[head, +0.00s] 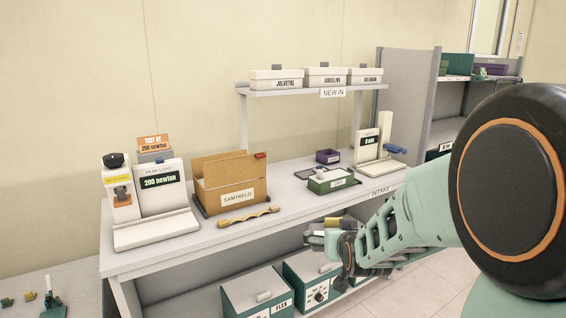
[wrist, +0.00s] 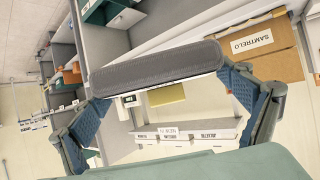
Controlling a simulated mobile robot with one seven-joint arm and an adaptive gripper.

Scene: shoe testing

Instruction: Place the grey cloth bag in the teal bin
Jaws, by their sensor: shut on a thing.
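My gripper (wrist: 165,85) is shut on a long dark grey thing with rounded ends, which I take to be the grey cloth bag (wrist: 150,66). It spans between the two blue fingers. In the head view my gripper (head: 335,240) is at the table's front edge, right of centre, and the held thing is hard to make out there. I cannot tell which is the task's bin.
White boxes (head: 276,80) stand on the raised shelf. Floor at right is clear.

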